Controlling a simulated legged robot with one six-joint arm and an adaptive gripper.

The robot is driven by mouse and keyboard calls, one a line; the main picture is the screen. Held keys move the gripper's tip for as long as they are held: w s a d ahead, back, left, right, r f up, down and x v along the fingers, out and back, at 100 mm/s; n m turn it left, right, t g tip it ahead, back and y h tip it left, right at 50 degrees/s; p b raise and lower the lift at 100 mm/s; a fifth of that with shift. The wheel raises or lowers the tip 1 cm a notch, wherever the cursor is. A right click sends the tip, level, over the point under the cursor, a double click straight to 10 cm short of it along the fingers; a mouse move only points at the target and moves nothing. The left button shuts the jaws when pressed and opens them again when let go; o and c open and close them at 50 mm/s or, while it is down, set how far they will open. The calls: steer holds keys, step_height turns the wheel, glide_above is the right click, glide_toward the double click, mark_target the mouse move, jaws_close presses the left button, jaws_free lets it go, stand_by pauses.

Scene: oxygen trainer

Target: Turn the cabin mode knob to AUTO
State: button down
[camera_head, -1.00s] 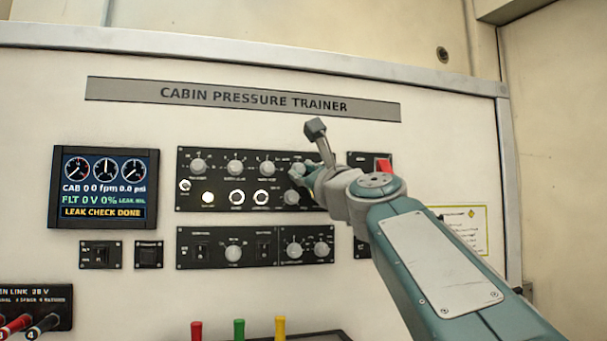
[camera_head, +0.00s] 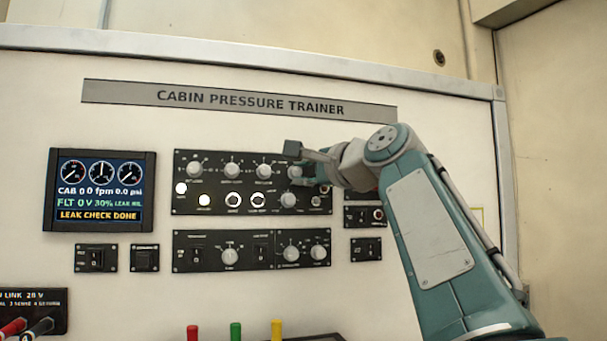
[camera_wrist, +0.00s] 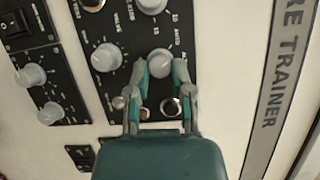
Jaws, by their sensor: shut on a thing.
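The upper black panel (camera_head: 217,184) on the trainer board has a row of round grey knobs along its top. My gripper (camera_head: 308,174) is at the right end of that row, shut on the last knob (camera_head: 295,171). In the wrist view my gripper (camera_wrist: 161,74) has a teal finger on either side of the same knob (camera_wrist: 160,61), whose face still shows between them. The knob's lettering is too blurred to read, so I cannot tell its setting or confirm that it is the cabin mode knob.
Another knob (camera_head: 288,200) sits just below the held one, and a neighbour (camera_head: 263,171) sits to its left. A lower panel (camera_head: 251,250) has more knobs and switches. The display (camera_head: 100,190) reads FLT 0 V 30% and LEAK CHECK DONE.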

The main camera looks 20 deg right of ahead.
steer(key=shift+w+f+n+g, duration=0.15)
steer(key=shift+n+g, duration=0.25)
steer(key=shift+n, duration=0.5)
steer(key=shift+n+h, duration=0.4)
steer(key=c, duration=0.5)
jaws_free()
steer(key=shift+a, duration=0.15)
